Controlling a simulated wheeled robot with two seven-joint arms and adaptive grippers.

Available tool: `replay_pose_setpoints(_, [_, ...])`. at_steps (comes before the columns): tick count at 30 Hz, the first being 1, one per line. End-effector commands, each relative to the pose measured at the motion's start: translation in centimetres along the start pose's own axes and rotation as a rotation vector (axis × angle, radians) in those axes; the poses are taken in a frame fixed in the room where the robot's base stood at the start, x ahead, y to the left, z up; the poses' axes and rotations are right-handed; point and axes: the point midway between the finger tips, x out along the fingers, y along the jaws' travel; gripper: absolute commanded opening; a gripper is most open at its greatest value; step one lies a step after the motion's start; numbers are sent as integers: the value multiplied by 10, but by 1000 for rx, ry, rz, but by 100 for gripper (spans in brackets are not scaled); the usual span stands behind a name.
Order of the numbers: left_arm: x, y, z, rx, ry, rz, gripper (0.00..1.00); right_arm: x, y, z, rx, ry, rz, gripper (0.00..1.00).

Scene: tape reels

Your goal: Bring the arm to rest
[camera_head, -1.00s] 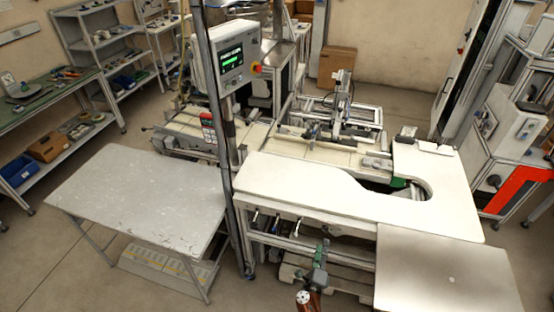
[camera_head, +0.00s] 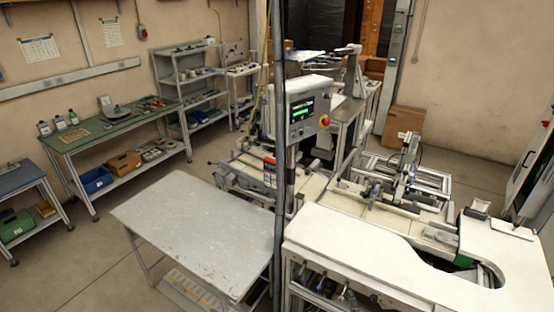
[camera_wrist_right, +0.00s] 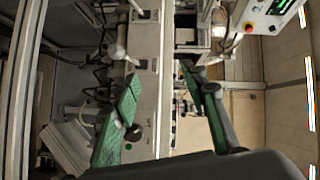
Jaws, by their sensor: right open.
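My right gripper (camera_wrist_right: 160,74) shows in the right wrist view, with its two fingers spread wide and green pads on them. Nothing is held between the fingers. Behind them the wrist view shows pale machine framing and cables, turned sideways. In the head view the right arm is hard to make out among the parts under the white worktop (camera_head: 350,235) at the bottom edge. My left gripper is in neither view.
A grey table (camera_head: 195,225) stands bare left of the machine. A control panel (camera_head: 303,110) with a green screen hangs on a post. A green-topped bench (camera_head: 120,125) and shelves (camera_head: 190,80) line the left wall. Open floor lies between bench and table.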

Motion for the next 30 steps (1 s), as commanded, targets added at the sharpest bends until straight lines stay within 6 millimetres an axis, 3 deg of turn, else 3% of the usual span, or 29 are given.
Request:
replay_pose_setpoints(4, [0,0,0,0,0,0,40,-50,3,32,-325,-252,108,40])
replay_pose_setpoints(8, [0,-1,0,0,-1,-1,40,-109,19,42,-602,-452,243,40])
replay_pose_setpoints(12, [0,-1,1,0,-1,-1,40,-178,36,32,-841,-628,408,40])
replay_pose_setpoints(18, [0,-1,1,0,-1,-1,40,-250,46,6,-1022,-774,590,40])
replay_pose_setpoints(30, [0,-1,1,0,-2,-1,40,-350,39,-37,-1179,-937,845,40])
